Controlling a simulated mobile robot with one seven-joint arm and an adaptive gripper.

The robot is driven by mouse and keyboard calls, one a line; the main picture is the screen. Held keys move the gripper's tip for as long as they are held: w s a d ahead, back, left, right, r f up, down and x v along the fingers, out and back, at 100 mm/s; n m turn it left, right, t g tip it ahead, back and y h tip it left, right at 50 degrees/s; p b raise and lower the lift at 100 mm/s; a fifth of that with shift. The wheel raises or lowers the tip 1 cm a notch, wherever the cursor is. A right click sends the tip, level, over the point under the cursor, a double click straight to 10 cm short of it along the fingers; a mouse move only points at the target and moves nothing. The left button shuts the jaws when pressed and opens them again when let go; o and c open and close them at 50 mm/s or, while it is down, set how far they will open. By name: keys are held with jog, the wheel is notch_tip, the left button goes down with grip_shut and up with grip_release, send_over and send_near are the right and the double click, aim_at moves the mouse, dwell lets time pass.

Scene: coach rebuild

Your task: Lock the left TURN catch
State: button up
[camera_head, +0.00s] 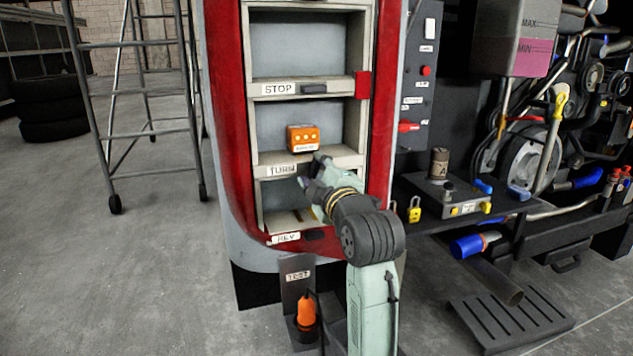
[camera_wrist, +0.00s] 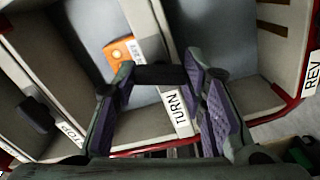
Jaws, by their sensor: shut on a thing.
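The TURN label (camera_head: 283,169) is on the pale front edge of the middle shelf in the red-framed rear panel. It also shows in the wrist view (camera_wrist: 177,110). The dark bar-shaped TURN catch (camera_wrist: 160,75) lies across between my two fingers in the wrist view. My gripper (camera_wrist: 165,95) is shut on this catch, with a finger at each end of it. In the head view my gripper (camera_head: 314,178) is at the shelf edge just right of the TURN label and hides most of the catch. Whether the catch is locked cannot be told.
An orange box (camera_head: 303,137) stands on the TURN shelf. The STOP catch (camera_head: 314,88) is above and the REV label (camera_head: 286,238) below. A ladder (camera_head: 135,100) stands left. A dark bench (camera_head: 470,205) with a padlock and parts is on the right.

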jog(key=shift+n+b, duration=1.15)
jog(key=shift+n, duration=0.75)
jog(key=o, duration=1.2)
jog(key=shift+c, duration=0.2)
jog(key=v, duration=1.2)
